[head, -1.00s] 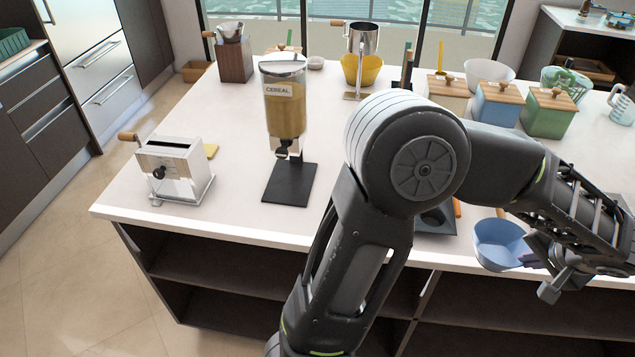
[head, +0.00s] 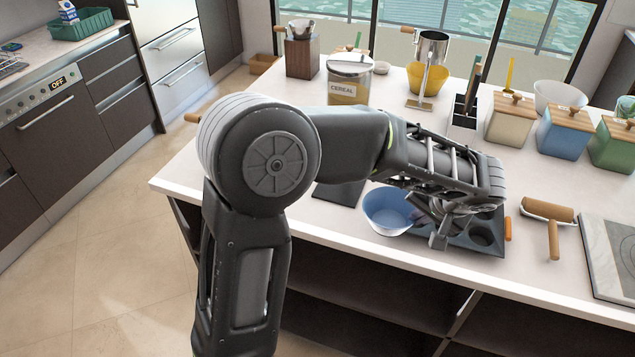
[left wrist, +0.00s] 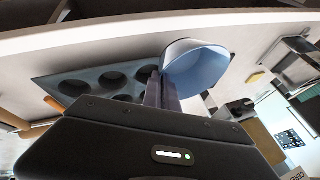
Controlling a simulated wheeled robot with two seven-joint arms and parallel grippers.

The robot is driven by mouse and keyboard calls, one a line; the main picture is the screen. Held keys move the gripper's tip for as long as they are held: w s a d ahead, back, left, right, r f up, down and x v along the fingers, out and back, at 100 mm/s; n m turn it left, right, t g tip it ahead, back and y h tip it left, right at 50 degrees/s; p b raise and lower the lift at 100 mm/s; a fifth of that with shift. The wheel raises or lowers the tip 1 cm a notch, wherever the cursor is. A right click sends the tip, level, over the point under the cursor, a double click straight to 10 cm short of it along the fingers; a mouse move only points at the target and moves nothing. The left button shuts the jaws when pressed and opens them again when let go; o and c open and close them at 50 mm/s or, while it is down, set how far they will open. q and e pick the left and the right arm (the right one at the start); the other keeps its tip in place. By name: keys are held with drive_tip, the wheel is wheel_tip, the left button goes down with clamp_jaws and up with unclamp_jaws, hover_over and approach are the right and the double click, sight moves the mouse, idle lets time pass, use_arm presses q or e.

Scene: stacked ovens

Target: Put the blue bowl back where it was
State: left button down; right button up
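The blue bowl (head: 386,212) is near the counter's front edge, left of the dark muffin tray (head: 484,236). My left gripper (head: 420,214) is shut on the bowl's right rim. In the left wrist view, the fingers (left wrist: 160,92) pinch the rim of the bowl (left wrist: 195,66), with the muffin tray (left wrist: 75,75) beside and beyond it. The bowl looks upright in the head view. I cannot tell whether it touches the counter. My right gripper is not in view.
A rolling-pin-like wooden tool (head: 548,214) lies right of the tray. Wooden-lidded canisters (head: 563,131) and a yellow bowl (head: 427,79) stand farther back. Between the tray and the canisters is some free counter.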

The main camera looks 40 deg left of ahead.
sight(367, 199)
use_arm(q)
drive_tip(key=shift+m+t, duration=0.3)
drive_tip(key=shift+m, duration=0.1)
drive_tip(key=a+b, duration=0.2)
drive_tip(key=b, duration=0.1)
drive_tip(key=s+a+b, duration=0.1)
drive_tip(key=a+b, duration=0.2)
drive_tip(key=shift+a+r, duration=0.1)
drive_tip(key=shift+a, duration=0.1)
drive_tip(key=shift+m+h, duration=0.4)
drive_tip(key=shift+m, duration=0.3)
drive_tip(key=s+a+b, duration=0.1)
drive_tip(key=a+r+b, duration=0.1)
drive_tip(key=a, duration=0.1)
drive_tip(key=s+a+r+b, duration=0.1)
drive_tip(key=shift+s+a+r+b, duration=0.25)
drive_tip(key=shift+s+a+b, duration=0.1)
drive_tip(key=shift+a+b, duration=0.05)
drive_tip(key=shift+s+a+r, duration=0.15)
drive_tip(key=shift+r, duration=0.25)
drive_tip(key=w+a+f+p, duration=0.2)
drive_tip(key=w+a+f, duration=0.3)
drive_tip(key=w, duration=0.3)
drive_tip(key=shift+w+a+f+p, duration=0.3)
drive_tip(key=shift+a+f, duration=0.05)
drive_tip(key=shift+a, duration=0.5)
